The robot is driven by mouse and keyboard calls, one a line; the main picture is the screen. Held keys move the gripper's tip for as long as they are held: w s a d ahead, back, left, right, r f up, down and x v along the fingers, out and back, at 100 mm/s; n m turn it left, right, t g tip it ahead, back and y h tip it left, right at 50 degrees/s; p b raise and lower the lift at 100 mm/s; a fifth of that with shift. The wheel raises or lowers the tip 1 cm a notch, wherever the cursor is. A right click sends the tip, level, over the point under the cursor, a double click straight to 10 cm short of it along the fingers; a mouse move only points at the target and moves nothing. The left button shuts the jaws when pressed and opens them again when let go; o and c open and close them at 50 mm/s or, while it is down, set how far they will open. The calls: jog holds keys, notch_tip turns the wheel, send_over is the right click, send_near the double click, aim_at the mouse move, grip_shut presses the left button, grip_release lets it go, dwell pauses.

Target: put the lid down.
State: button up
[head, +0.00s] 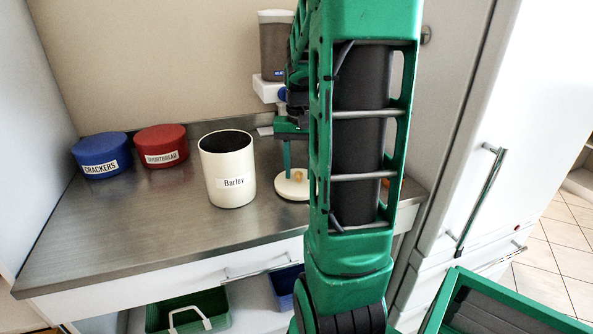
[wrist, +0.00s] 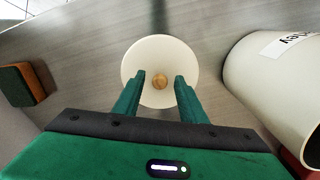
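The lid (head: 292,187) is a round cream disc with a small wooden knob. It appears to lie flat on the steel counter, just right of the open cream canister labelled Barley (head: 229,178). In the wrist view the lid (wrist: 160,50) is below my gripper (wrist: 160,77). The fingers are apart, one on each side of the knob (wrist: 160,82), with a visible gap on both sides. In the head view my arm hides part of the lid and most of my gripper (head: 289,166). The canister (wrist: 275,85) is at the right in the wrist view.
A blue Crackers tin (head: 102,157) and a red Shortbread tin (head: 161,147) stand at the counter's left. A dispenser (head: 275,50) is on the wall behind. An orange and green block (wrist: 20,85) lies left of the lid in the wrist view. The front left counter is clear.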

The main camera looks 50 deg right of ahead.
aim_at(299, 173)
notch_tip(299, 173, up, 12)
jog(key=f, duration=0.1)
jog(key=s+a+f+n, duration=0.2)
jog(key=s+a+f, duration=0.3)
jog(key=s+a, duration=0.2)
jog(key=s+a+f+n, duration=0.2)
jog(key=s+a+f, duration=0.3)
jog(key=a, duration=0.4)
jog(key=shift+s+a+f, duration=0.2)
jog(key=shift+s, duration=0.7)
jog(key=shift+w+f, duration=0.25)
jog(key=shift+w, duration=0.45)
